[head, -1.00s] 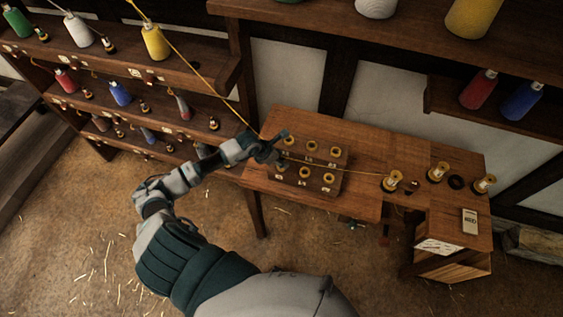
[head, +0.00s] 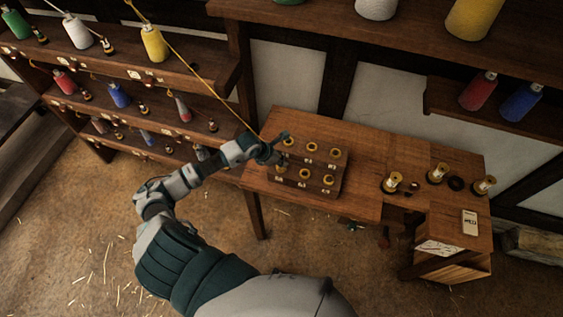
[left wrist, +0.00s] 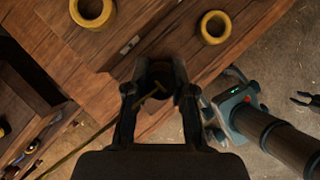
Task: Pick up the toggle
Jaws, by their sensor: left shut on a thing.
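A thin yellow cord (left wrist: 85,143) runs from beside the toggle to the lower left. In the head view my left gripper (head: 275,155) is at the left end of the dark block with brass-ringed holes (head: 310,178), and hides the toggle there. A dark two-pronged shape (left wrist: 303,100) at the right edge of the wrist view may be my right gripper; its state is unclear.
The block stands on a wooden table (head: 355,200). Brass posts (head: 437,173) and a pale tag (head: 469,222) are at the table's right. Racks of coloured spools (head: 153,42) stand left, with a yellow line slanting down towards my left gripper. A shelf (head: 400,45) hangs above.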

